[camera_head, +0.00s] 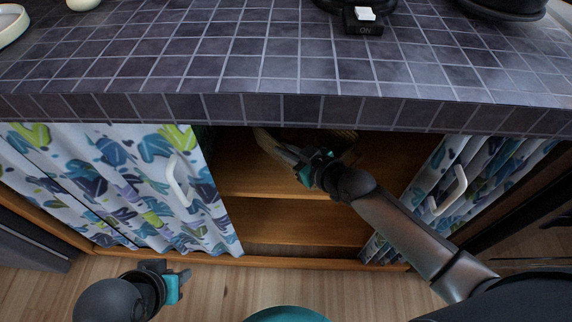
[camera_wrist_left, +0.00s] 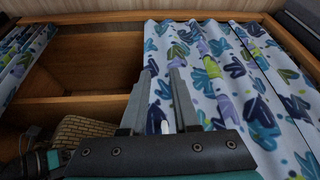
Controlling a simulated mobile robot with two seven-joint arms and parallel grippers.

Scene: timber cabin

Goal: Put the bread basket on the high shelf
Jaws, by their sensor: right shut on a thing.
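The woven bread basket (camera_head: 343,146) is up under the counter's front edge, at the upper part of the open cabinet. It also shows in the left wrist view (camera_wrist_left: 88,130). My right gripper (camera_head: 290,153) is shut on the basket; the exact grip point is partly hidden. The high shelf (camera_head: 245,180) is the upper wooden board inside the cabinet, below the basket in the picture. I cannot tell whether the basket touches it. My left gripper (camera_head: 180,278) is low in front of the left curtain, its fingers apart and empty in the left wrist view (camera_wrist_left: 160,85).
Patterned curtains with white handles hang at the left (camera_head: 120,180) and right (camera_head: 455,170) of the opening. A tiled counter (camera_head: 240,55) overhangs it. The lower compartment (camera_head: 290,225) looks empty. A black appliance with a switch (camera_head: 363,25) stands on top.

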